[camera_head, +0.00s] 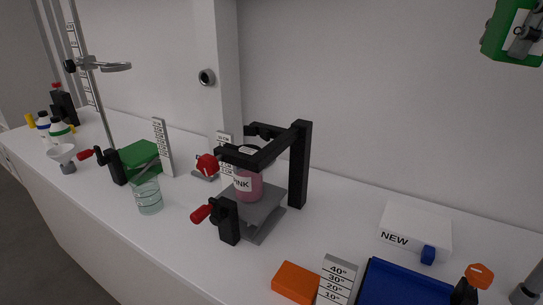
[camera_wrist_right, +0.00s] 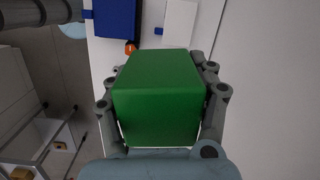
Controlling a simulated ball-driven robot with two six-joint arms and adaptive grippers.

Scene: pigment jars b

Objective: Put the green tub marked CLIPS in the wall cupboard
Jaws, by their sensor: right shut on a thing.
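The green tub (camera_head: 496,33) is at the top right of the head view, held up in the air above the bench. Its pale label is partly covered by a finger, and I cannot read it. My right gripper (camera_head: 524,40) is shut on the tub. In the right wrist view the tub (camera_wrist_right: 158,100) fills the space between the fingers of the right gripper (camera_wrist_right: 163,72). A white upright panel (camera_head: 217,45) with a round knob (camera_head: 206,77) stands at the back; I cannot tell if it belongs to the wall cupboard. My left gripper is not in view.
The white bench holds a black frame (camera_head: 299,165) around a pink jar (camera_head: 248,184), a glass beaker (camera_head: 149,196), an orange block (camera_head: 295,282), a blue tray (camera_head: 405,284) and a white box marked NEW (camera_head: 415,226). A stand with a ring (camera_head: 108,66) rises at left.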

